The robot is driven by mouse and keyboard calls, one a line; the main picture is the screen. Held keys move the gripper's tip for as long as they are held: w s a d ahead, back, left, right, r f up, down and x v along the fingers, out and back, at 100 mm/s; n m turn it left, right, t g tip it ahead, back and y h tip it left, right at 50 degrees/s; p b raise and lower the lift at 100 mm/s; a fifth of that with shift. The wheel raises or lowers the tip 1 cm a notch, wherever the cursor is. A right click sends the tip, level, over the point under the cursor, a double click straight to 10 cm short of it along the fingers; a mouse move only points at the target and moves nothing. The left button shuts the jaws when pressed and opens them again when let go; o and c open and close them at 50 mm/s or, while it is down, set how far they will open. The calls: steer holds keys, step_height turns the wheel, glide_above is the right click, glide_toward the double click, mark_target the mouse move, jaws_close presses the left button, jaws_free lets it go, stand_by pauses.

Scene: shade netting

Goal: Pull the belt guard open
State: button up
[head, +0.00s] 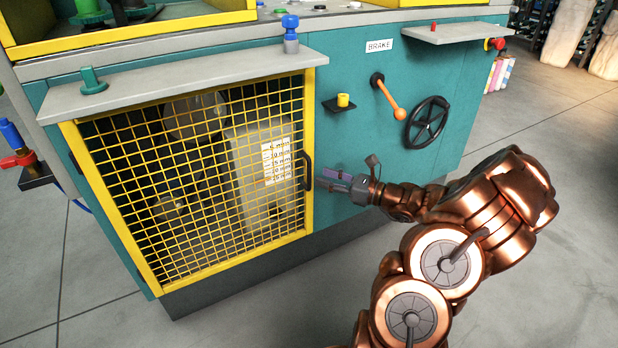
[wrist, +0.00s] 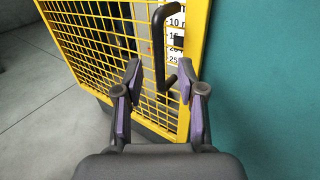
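The belt guard (head: 235,268) is a yellow-framed mesh door on the front of the teal machine, and it looks closed. It also shows in the wrist view (wrist: 82,45). Its black handle (head: 307,171) is a vertical bar on the right side of the frame. In the wrist view the handle (wrist: 158,48) stands ahead of my gripper (wrist: 159,78), its lower end near the gap between the fingers. My gripper (head: 318,179) is open, with purple-lined fingers apart and nothing between them. Whether a finger touches the handle is unclear.
A grey shelf (head: 180,80) juts out above the guard. To the right are a small black shelf with a yellow piece (head: 342,102), an orange-knobbed brake lever (head: 390,98) and a black handwheel (head: 428,122). The floor (head: 110,300) before the machine is clear.

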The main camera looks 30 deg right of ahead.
mark_target(310, 186)
steer(key=shift+b+x, duration=0.95)
steer(key=shift+x, duration=1.9)
steer(key=shift+c, duration=0.3)
jaws_close()
